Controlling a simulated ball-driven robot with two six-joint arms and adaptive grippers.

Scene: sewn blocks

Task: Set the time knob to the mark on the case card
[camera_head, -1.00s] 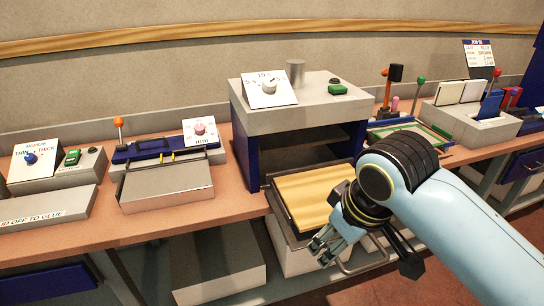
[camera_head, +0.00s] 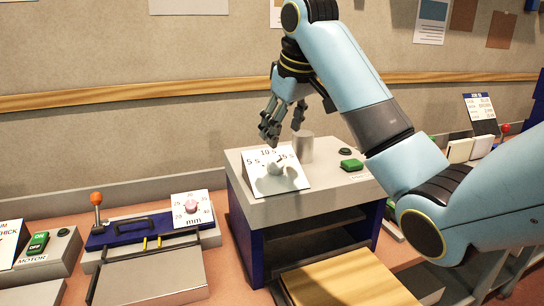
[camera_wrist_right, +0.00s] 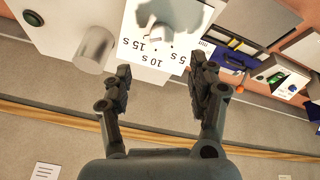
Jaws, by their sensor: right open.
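The time knob (camera_head: 275,168) is a pale knob on a white sloped dial card (camera_head: 291,180) marked 5 s, 10 s and 15 s, on top of the grey and blue press (camera_head: 320,206). Its exact setting is too small to tell. My right gripper (camera_head: 284,124) is open and empty, with its fingers pointing down above and behind the dial. In the right wrist view the dial card (camera_wrist_right: 150,50) lies beyond the open fingers and the knob (camera_wrist_right: 160,25) is near the top edge. A job card (camera_head: 480,106) stands at the right; its small text is unreadable. My left gripper is out of view.
A grey cylinder (camera_head: 303,149) rises behind the dial, close to my right gripper. A green button (camera_head: 351,165) is right of it. At the left stand a blue device with an mm dial (camera_head: 191,207) and an orange-topped lever (camera_head: 97,205). A wooden board (camera_head: 345,285) lies in front.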

